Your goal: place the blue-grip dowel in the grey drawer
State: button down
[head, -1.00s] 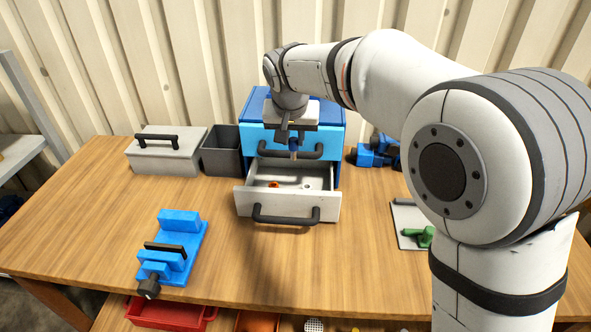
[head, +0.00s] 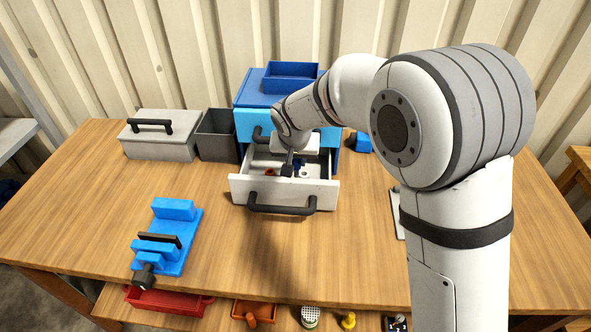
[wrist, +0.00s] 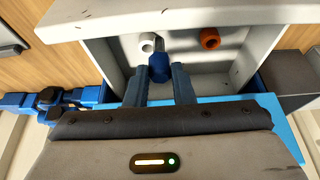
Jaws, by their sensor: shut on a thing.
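The grey drawer (head: 284,192) is pulled out of the blue cabinet (head: 252,88), and its open inside also shows in the wrist view (wrist: 225,68). My gripper (head: 291,170) is low over the drawer. In the wrist view my gripper (wrist: 158,76) is shut on the blue-grip dowel (wrist: 159,66), whose blue part sits between the fingertips, within the drawer's outline. A bit of the blue grip shows in the head view (head: 297,162). I cannot tell whether the dowel touches the drawer floor.
An orange piece (wrist: 209,38) and a white ring-like piece (wrist: 147,43) are in the drawer near the dowel. A grey lidded box (head: 160,142) and a dark open bin (head: 217,140) stand left of the cabinet. A blue clamp-like fixture (head: 165,245) lies front left. The table's front middle is clear.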

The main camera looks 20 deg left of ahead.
aim_at(296, 170)
jog(key=shift+s+f, duration=0.1)
jog(key=shift+f, duration=2.05)
jog(key=shift+f, duration=0.15)
jog(key=c, duration=1.2)
grip_release()
jog(key=shift+c, duration=0.2)
jog(key=shift+r+p, duration=0.25)
jog(key=shift+p, duration=0.05)
jog(key=b+v, duration=0.1)
jog(key=v, duration=1)
jog(key=shift+r+b, duration=0.4)
